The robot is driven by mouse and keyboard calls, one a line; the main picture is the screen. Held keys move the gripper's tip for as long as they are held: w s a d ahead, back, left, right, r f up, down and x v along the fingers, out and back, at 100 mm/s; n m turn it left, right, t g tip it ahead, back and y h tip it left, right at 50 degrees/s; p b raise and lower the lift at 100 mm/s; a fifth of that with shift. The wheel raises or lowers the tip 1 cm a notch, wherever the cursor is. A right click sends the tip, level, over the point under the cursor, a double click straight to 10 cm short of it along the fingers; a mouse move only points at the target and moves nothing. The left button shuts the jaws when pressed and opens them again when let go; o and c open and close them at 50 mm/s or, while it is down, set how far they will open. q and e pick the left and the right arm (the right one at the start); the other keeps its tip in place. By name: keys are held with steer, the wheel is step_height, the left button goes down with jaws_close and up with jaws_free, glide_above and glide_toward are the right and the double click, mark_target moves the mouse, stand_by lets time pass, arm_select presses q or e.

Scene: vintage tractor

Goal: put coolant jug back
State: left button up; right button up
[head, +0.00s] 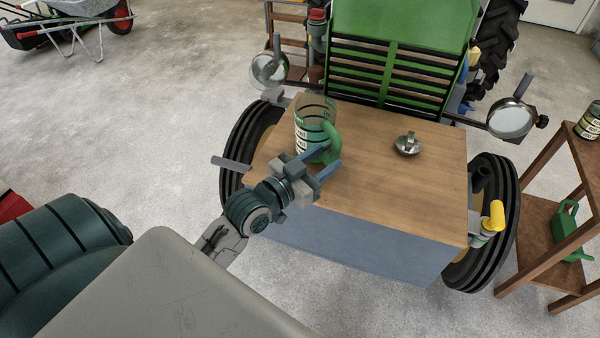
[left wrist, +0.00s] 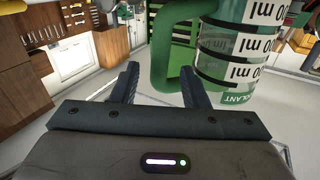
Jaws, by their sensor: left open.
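The coolant jug (head: 312,124) is a clear measuring jug with white and black markings and a green handle (head: 333,143). It stands upright on the wooden-topped box (head: 420,190) in front of the tractor, near the box's back left corner. My left gripper (head: 327,160) is open at the handle side of the jug. In the left wrist view, the jug (left wrist: 235,50) shows its coolant label at the right, and the handle (left wrist: 160,60) stands beyond and between the open fingers. I cannot tell whether they touch it. My right gripper is in no view.
A small metal cap (head: 407,146) lies on the box top, right of the jug. The green tractor grille (head: 390,65) and two headlamps stand behind. A wooden shelf (head: 530,200) with a green can (head: 566,228) is at right.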

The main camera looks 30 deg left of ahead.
arm_select(q)
steer(key=p+v, duration=0.1)
steer(key=v, duration=0.7)
steer(key=shift+p, duration=0.4)
stand_by(0.9)
